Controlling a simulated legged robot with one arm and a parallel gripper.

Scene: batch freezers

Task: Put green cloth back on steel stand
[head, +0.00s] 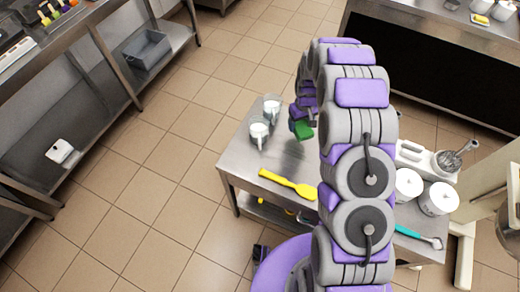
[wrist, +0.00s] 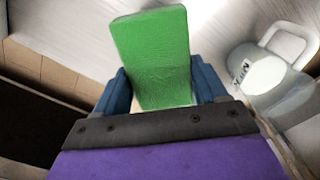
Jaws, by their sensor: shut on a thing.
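The green cloth (wrist: 152,55) is a folded block held between the blue fingers of my gripper (wrist: 160,92) in the wrist view. In the head view my gripper (head: 297,128) is above the far part of the steel stand, and the green cloth (head: 303,130) shows at its end. The steel stand (head: 238,165) is a metal table with a lower shelf. My arm hides much of its middle. I cannot tell whether the cloth touches the tabletop.
Two white jugs (head: 259,131) stand left of my gripper; one jug (wrist: 258,75) is close on the right in the wrist view. A yellow spatula (head: 287,184), white canisters (head: 438,198), a mixer (head: 428,158) and a teal-handled brush (head: 419,236) are on the stand. Bare tabletop lies between jugs and spatula.

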